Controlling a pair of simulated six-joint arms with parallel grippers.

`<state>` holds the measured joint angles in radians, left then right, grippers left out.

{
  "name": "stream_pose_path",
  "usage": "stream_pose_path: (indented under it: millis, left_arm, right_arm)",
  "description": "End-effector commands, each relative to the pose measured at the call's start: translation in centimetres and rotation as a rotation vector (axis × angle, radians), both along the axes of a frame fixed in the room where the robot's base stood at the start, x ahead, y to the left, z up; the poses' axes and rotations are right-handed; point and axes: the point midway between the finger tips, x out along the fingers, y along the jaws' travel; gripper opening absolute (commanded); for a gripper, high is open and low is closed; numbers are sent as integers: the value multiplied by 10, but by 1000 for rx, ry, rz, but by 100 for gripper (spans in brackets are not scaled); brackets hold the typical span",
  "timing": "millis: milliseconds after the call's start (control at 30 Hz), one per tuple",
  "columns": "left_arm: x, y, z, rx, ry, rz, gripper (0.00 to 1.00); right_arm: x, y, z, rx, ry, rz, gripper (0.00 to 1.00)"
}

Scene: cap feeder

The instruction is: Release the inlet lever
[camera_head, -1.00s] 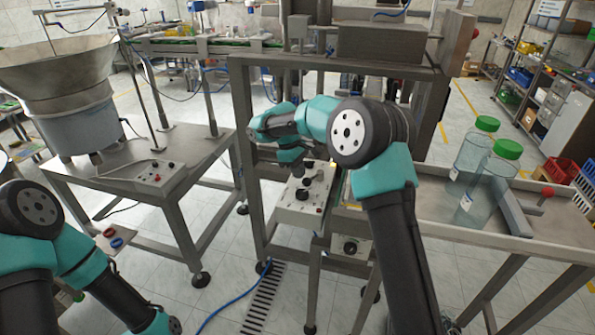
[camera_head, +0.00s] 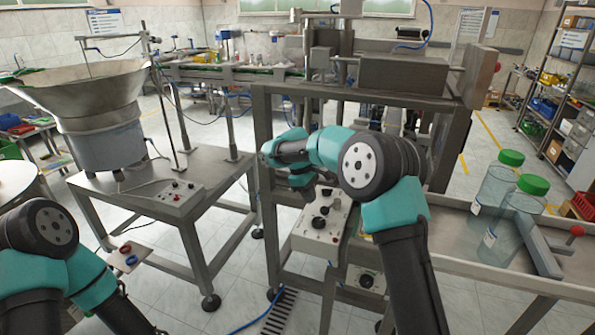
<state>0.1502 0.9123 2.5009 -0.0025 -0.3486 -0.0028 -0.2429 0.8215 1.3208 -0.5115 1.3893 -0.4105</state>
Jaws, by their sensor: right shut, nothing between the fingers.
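My right gripper (camera_head: 306,192) is small in the picture, shut and empty, at the left edge of a grey control box with dark knobs (camera_head: 322,228) on the machine frame. My right forearm and wrist hide part of what lies behind. I cannot tell whether the fingertips touch the box. A lever with a red ball knob (camera_head: 575,231) stands at the right end of the bottle table. No label shows whether it is the inlet lever. My left arm comes in at the lower left, and its gripper is out of the picture.
Two clear bottles with green caps (camera_head: 511,158) stand on the metal table at right, beside a grey rail (camera_head: 541,250). The feeder bowl (camera_head: 84,88) and a second button box (camera_head: 180,198) are at left. Steel frame posts (camera_head: 267,190) stand close around my right gripper.

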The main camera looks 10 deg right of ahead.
Motion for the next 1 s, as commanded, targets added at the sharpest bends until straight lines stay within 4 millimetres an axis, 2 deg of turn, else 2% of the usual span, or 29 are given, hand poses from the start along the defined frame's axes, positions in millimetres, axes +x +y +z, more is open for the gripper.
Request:
stream_pose_path:
  millis: [300,500,700,1000]
  left_arm:
    - [0,0,0,0,0,0,58]
    - [0,0,0,0,0,0,58]
    - [0,0,0,0,0,0,58]
    - [0,0,0,0,0,0,58]
  right_arm:
    - [15,14,57,2,-4,-3,0]
    - [20,21,84,0,-3,-3,0]
    - [22,23,96,0,0,-2,0]
    - [22,23,97,0,0,-2,0]
